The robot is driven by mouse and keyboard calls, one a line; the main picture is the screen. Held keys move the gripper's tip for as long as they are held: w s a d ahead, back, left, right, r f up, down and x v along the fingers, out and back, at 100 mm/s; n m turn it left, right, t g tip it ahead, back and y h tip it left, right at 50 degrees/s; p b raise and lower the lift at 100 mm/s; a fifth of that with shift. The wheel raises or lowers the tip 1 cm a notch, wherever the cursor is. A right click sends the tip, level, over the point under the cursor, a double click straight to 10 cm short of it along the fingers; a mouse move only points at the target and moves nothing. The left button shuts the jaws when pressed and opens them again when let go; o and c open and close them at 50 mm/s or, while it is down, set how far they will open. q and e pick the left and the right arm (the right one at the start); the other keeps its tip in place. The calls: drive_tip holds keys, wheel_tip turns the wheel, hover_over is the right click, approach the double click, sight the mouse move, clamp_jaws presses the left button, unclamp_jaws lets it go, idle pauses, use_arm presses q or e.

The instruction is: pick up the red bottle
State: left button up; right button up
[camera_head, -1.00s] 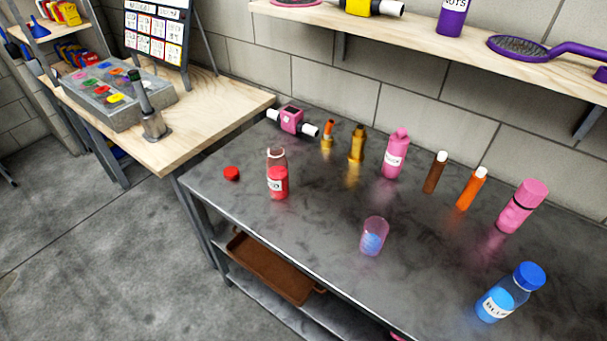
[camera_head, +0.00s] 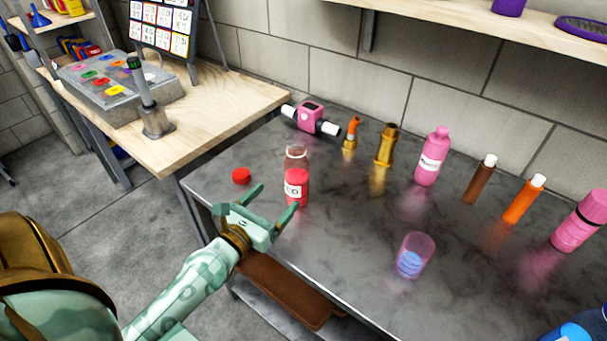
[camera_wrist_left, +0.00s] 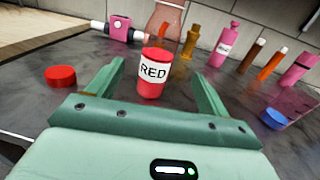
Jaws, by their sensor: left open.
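The red bottle (camera_head: 296,180) stands upright and uncapped on the dark metal table (camera_head: 350,235), clear at the top with red contents and a white label. It also shows in the left wrist view (camera_wrist_left: 153,82), its label reading RED, between and beyond my open fingers. My left gripper (camera_head: 277,199) is open and empty at the table's front edge, just in front of the bottle. Its fingers (camera_wrist_left: 155,84) point toward the bottle. A red cap (camera_head: 241,176) lies on the table left of the bottle. My right gripper is not in view.
A clear pink cup with blue contents (camera_head: 414,256) stands right of the bottle. A pink device (camera_head: 311,117), brass fittings (camera_head: 387,146) and a pink bottle (camera_head: 432,157) stand behind. Brown (camera_head: 480,180) and orange (camera_head: 524,201) tubes stand right. A wooden bench (camera_head: 200,115) adjoins left.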

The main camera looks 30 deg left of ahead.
sight(290, 183)
use_arm(q)
drive_tip(key=w, duration=0.6)
drive_tip(key=shift+w+a+f, duration=0.1)
drive_tip(key=shift+w, duration=0.2)
drive_tip(key=w, duration=0.5)
drive_tip(key=shift+w+a, duration=0.1)
drive_tip(key=shift+w, duration=0.15)
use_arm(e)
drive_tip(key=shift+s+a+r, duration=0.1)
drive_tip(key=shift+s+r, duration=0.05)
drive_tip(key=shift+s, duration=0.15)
use_arm(q)
drive_tip(key=shift+s, duration=0.1)
drive_tip(key=c, duration=1.3)
drive_tip(key=shift+o, duration=0.2)
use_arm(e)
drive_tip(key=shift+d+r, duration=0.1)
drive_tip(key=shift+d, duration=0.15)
